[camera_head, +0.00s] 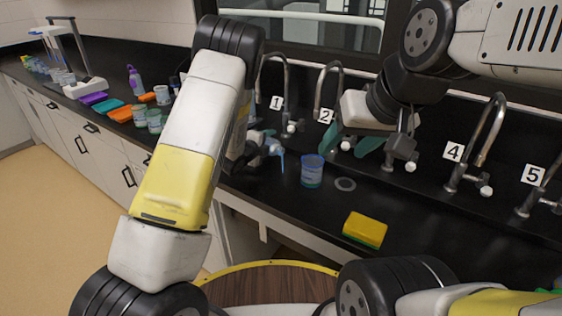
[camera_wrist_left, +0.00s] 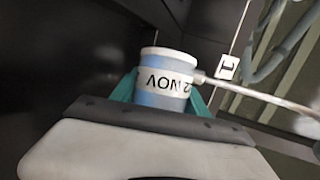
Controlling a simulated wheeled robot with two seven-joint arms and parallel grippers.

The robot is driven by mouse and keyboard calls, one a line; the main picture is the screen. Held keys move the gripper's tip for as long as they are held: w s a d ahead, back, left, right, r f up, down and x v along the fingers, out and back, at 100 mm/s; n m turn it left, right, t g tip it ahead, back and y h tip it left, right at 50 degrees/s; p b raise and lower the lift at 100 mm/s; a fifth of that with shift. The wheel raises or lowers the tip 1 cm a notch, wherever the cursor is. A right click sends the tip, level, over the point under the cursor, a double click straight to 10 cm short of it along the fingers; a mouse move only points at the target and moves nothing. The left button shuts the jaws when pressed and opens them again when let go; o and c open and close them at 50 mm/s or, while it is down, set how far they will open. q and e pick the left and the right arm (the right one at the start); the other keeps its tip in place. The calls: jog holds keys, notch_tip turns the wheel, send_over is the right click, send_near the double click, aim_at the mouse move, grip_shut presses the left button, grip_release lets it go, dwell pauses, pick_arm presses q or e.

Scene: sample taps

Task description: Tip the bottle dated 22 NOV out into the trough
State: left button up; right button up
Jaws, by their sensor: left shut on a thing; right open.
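My left gripper (camera_wrist_left: 162,98) is shut on a white and blue bottle (camera_wrist_left: 163,68), with a teal finger on each side. Its label reads NOV upside down, with a 2 partly visible; the rest of the date is cut off. In the head view my left arm hides most of this gripper. The bottle's end (camera_head: 274,148) shows there tilted beside tap 1, with a thin blue streak below it. The trough is hard to tell from the black bench under the taps. My right gripper (camera_head: 350,141) is open and empty near tap 2.
A blue-teal cup (camera_head: 312,171) stands on the bench beside a grey ring (camera_head: 345,184). A yellow sponge (camera_head: 365,230) lies near the front edge. Several jars, coloured trays and a purple bottle (camera_head: 135,80) stand at left. Numbered taps line the back.

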pick_arm(q)
jog(key=shift+m, duration=0.3)
dwell(0.4)
jog(key=shift+s+d+r+m+t+p, duration=0.15)
jog(key=shift+r+m+t+p, duration=0.25)
jog(key=shift+r+m+t, duration=0.3)
jog(key=shift+s+d+r+m+t+p, duration=0.15)
jog(key=shift+r+m+t+p, duration=0.2)
jog(key=shift+r+m+t, duration=0.3)
dwell(1.7)
